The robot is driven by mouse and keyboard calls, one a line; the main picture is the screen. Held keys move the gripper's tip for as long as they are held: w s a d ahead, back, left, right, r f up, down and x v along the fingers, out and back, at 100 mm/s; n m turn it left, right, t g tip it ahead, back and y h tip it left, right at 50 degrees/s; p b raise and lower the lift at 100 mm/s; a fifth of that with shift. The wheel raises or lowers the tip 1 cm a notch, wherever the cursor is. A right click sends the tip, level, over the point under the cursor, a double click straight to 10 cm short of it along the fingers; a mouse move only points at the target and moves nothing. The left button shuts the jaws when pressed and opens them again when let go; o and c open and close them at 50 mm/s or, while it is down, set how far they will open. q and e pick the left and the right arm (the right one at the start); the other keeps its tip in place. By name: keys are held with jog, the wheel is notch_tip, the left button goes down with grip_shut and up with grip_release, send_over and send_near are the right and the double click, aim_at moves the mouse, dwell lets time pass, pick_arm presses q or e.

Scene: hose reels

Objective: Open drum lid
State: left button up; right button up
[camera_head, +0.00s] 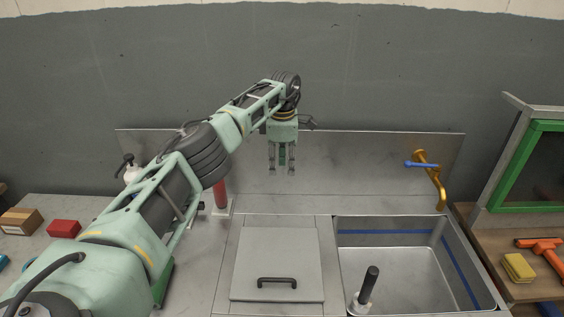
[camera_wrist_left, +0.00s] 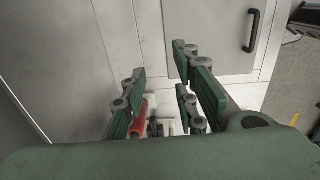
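A square grey lid (camera_head: 278,255) with a black bar handle (camera_head: 277,282) lies flat and shut in the counter, left of the sink. In the left wrist view the lid (camera_wrist_left: 215,45) and its handle (camera_wrist_left: 251,31) are at the upper right. My left gripper (camera_head: 282,172) hangs fingers down above the back of the counter, behind the lid and apart from it. Its fingers are spread with nothing between them; they also show in the left wrist view (camera_wrist_left: 165,95). My right gripper is not in view.
A steel sink (camera_head: 395,275) with a black-handled tool (camera_head: 369,287) is right of the lid. A gold tap (camera_head: 438,185) with a blue lever stands behind it. A red cylinder (camera_head: 221,195) stands left of the gripper. A steel backsplash (camera_head: 350,170) runs along the back.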

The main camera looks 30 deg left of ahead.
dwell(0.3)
pick_arm(q)
notch_tip(320, 180, up, 12)
jog(key=shift+s+d, duration=0.25)
dwell(0.7)
